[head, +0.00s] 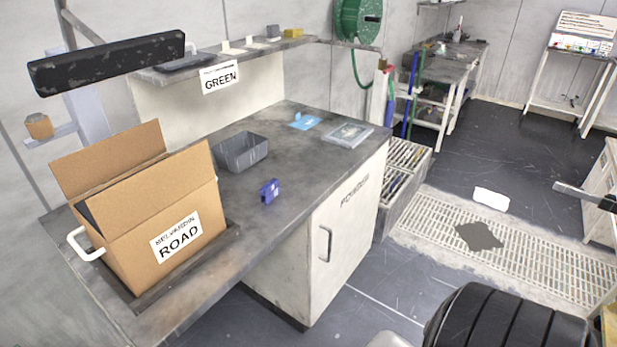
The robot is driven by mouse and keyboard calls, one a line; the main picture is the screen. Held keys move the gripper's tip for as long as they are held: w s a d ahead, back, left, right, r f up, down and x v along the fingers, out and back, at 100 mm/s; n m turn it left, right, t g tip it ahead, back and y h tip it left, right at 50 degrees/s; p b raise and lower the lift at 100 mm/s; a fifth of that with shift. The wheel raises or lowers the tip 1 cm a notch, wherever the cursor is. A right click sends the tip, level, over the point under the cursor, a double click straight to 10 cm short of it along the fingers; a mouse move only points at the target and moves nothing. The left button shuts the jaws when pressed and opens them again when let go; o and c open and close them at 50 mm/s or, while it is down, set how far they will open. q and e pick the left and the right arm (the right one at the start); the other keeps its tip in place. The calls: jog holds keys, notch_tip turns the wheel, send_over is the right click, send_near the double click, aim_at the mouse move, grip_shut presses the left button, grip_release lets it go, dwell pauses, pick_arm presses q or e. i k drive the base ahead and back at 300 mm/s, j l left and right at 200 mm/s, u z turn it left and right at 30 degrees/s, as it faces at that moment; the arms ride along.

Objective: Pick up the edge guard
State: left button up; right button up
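A small blue block-like piece (269,192) with a slot or pale mark stands on the grey worktop, right of the cardboard box and in front of the grey bin. It may be the edge guard, but nothing labels it and I cannot tell for sure. It stands free, with nothing touching it. I do not see either of my grippers in the head view.
An open cardboard box (150,225) marked ROAD stands at the worktop's (300,160) left front. A grey bin (240,151), a blue sheet (304,121) and a flat pale packet (348,134) lie behind. A long black bar (105,62) hangs above. Floor right of the cabinet (345,235) is partly grating.

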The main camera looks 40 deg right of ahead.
aim_at(269, 191)
jog(key=z, duration=1.2)
jog(key=k+u, duration=0.15)
jog(key=u, duration=1.85)
jog(key=z, duration=1.95)
jog(key=i+l+u, duration=0.1)
jog(key=u, duration=0.5)
jog(key=i+l+u, duration=0.1)
jog(key=l+u, duration=0.3)
jog(key=l, duration=0.45)
jog(key=l+u, duration=0.4)
jog(key=l, duration=0.4)
